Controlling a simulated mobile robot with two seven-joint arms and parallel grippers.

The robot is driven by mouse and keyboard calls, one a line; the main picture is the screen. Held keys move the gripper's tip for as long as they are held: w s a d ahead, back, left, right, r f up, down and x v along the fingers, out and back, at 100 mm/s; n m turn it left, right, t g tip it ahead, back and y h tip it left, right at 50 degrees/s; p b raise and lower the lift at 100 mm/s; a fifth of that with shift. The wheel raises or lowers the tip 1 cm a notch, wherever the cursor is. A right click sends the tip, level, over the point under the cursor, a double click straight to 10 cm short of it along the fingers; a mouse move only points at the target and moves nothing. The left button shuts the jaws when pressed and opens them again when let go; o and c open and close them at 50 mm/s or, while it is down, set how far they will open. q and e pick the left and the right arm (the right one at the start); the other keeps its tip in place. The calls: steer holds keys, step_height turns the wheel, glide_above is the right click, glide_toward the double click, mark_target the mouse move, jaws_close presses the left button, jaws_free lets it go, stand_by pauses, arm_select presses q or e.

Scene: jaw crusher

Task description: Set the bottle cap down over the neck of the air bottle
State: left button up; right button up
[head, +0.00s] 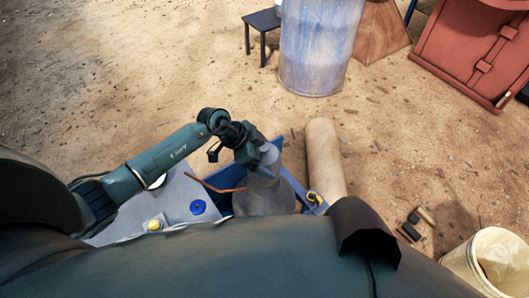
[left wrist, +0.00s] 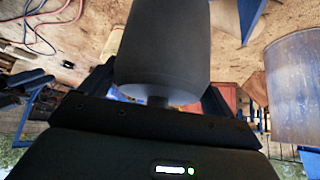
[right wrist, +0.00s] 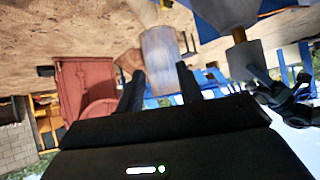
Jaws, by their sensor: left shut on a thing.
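My left gripper (head: 257,150) is shut on the bottle cap, a dark grey cylinder with a short stub, which fills the upper middle of the left wrist view (left wrist: 163,52). In the head view the gripper is directly over the narrow top of the grey air bottle (head: 265,198), which stands upright. The bottle's tapering shoulder also shows at the top of the right wrist view (right wrist: 226,12). Whether the cap touches or surrounds the neck I cannot tell. My right gripper (right wrist: 158,88) is open and empty, well apart from the bottle.
A pale bench top (head: 180,205) with a blue disc lies left of the bottle. A beige cylinder (head: 325,160) is close on its right. A worn blue drum (head: 318,45) and a red box (head: 478,50) stand farther off. A cream bucket (head: 485,265) is at lower right.

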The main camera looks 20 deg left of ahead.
arm_select(q)
steer(key=shift+f+b, duration=0.7)
steer(key=shift+f, duration=1.6)
steer(key=o, duration=1)
steer(key=shift+c, duration=0.2)
steer(key=shift+f, duration=0.1)
steer(key=v, duration=1.3)
steer(key=shift+p, duration=0.45)
